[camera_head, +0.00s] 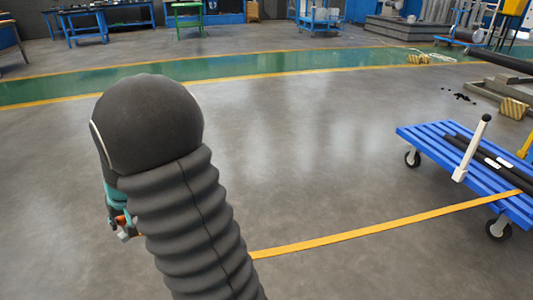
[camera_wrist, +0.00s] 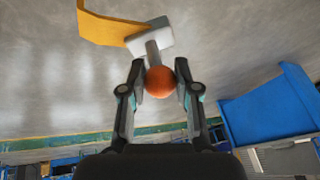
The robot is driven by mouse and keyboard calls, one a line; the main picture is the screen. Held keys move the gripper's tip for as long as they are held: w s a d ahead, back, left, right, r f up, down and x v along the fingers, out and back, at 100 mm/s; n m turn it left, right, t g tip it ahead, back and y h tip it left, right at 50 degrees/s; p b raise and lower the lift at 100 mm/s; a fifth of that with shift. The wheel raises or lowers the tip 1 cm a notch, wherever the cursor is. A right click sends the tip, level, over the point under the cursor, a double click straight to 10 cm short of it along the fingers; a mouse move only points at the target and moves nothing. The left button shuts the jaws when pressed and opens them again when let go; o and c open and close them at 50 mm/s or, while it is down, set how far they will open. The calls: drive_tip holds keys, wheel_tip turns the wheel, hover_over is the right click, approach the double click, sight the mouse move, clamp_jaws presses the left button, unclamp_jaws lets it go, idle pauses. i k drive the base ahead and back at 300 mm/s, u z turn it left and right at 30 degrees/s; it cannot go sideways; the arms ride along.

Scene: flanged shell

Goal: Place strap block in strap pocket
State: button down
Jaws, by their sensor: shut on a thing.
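In the wrist view my gripper (camera_wrist: 160,74) is shut on an orange ball-shaped knob (camera_wrist: 159,84). A short grey stem runs from the knob to a pale block (camera_wrist: 150,41), which I take as the strap block. A yellow bent piece (camera_wrist: 108,29) is at the block's far side; I cannot tell how it joins. The held part is over bare floor, with no support visible beneath it. In the head view my dark arm hides most of the gripper; a bit of orange and pale grey (camera_head: 122,228) shows at its left.
A blue slatted cart (camera_head: 420,138) on wheels stands at the right, with dark bars and a white upright post (camera_head: 471,148) on it. The middle floor is clear. In the wrist view a blue structure (camera_wrist: 268,110) is at right.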

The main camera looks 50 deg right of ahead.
sight(495, 208)
drive_tip(key=z, duration=3.65)
drive_tip(key=i, duration=1.65)
